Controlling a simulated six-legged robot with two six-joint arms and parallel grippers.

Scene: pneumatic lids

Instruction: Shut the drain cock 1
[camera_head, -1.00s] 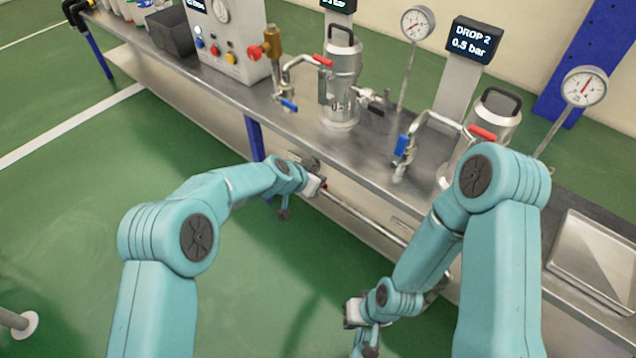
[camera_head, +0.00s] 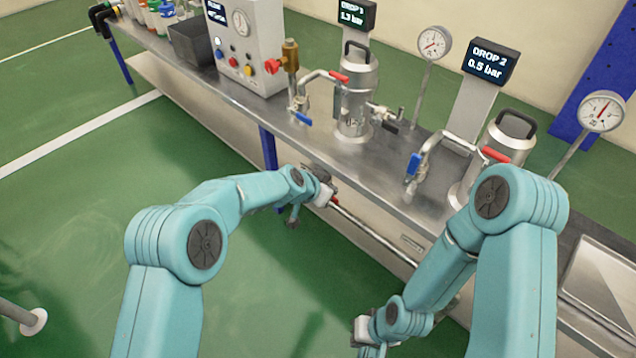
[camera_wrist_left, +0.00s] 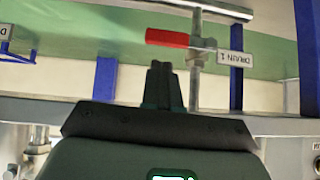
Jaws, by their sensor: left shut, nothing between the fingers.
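Drain cock 1 has a red lever handle (camera_wrist_left: 180,39) and a white tag reading DRAIN 1 (camera_wrist_left: 233,58) in the left wrist view. The lever lies across the vertical pipe, pointing left in that picture. My left gripper (camera_wrist_left: 162,75) is shut and empty, its fingertips just short of the lever with a small gap seeming to show. In the head view my left gripper (camera_head: 327,198) is below the bench's front edge; the cock is mostly hidden there. My right gripper (camera_head: 362,333) hangs low; its jaws cannot be made out.
The steel bench (camera_head: 245,105) carries two pots, one standing at DROP 1 (camera_head: 355,15) and one at DROP 2 (camera_head: 490,62). Red and blue valve levers stand on the pipes. A blue bench leg (camera_head: 268,150) is near my left wrist.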

